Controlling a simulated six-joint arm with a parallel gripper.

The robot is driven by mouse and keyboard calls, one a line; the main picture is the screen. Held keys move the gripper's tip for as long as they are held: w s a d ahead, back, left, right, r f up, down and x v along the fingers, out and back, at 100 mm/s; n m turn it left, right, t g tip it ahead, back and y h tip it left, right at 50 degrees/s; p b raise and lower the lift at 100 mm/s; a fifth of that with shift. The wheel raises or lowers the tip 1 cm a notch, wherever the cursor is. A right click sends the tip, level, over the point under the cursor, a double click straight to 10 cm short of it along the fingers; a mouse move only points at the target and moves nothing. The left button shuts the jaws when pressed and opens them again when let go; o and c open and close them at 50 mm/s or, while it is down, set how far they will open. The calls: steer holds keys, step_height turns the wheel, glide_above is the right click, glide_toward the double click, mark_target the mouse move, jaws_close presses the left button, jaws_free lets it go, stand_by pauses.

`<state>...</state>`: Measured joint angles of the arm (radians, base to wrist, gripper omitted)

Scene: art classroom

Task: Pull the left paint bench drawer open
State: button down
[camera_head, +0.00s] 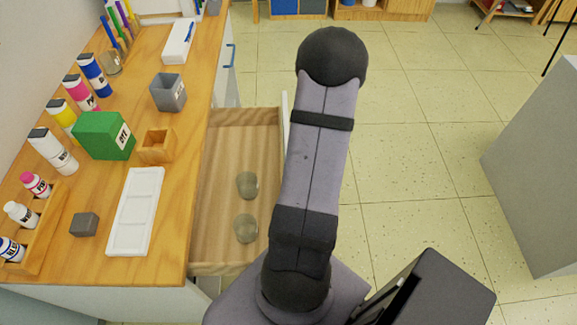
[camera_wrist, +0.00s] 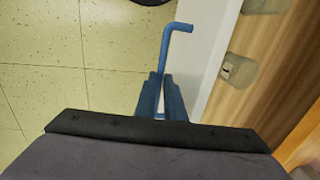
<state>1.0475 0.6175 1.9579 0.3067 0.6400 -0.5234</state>
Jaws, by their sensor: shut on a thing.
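The paint bench drawer (camera_head: 222,190) stands pulled out from the bench, its wooden inside showing. Two clear greyish cups (camera_head: 247,185) lie in it; they also show in part in the wrist view. Its white front (camera_wrist: 207,45) carries a blue bar handle (camera_wrist: 166,45). My gripper (camera_wrist: 163,85) is shut on that handle, with a finger on each side of the bar. In the head view my arm hides the gripper, the handle and most of the drawer front.
The wooden bench top (camera_head: 185,225) holds paint bottles, a green box (camera_head: 104,136), a grey cup (camera_head: 168,92), a small wooden box (camera_head: 157,146) and a white palette (camera_head: 135,212). Another blue handle (camera_head: 232,56) is farther along the bench. Tiled floor (camera_head: 420,150) is clear right of my arm; a grey block (camera_head: 540,165) stands beyond.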

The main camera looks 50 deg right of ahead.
steer(key=shift+s+d, duration=0.4)
steer(key=shift+d, duration=0.05)
steer(key=c, duration=1.8)
jaws_free()
steer(key=shift+c, duration=0.2)
step_height(320, 180, up, 7)
steer(key=shift+s+d+r, duration=0.15)
steer(key=shift+s+d, duration=0.3)
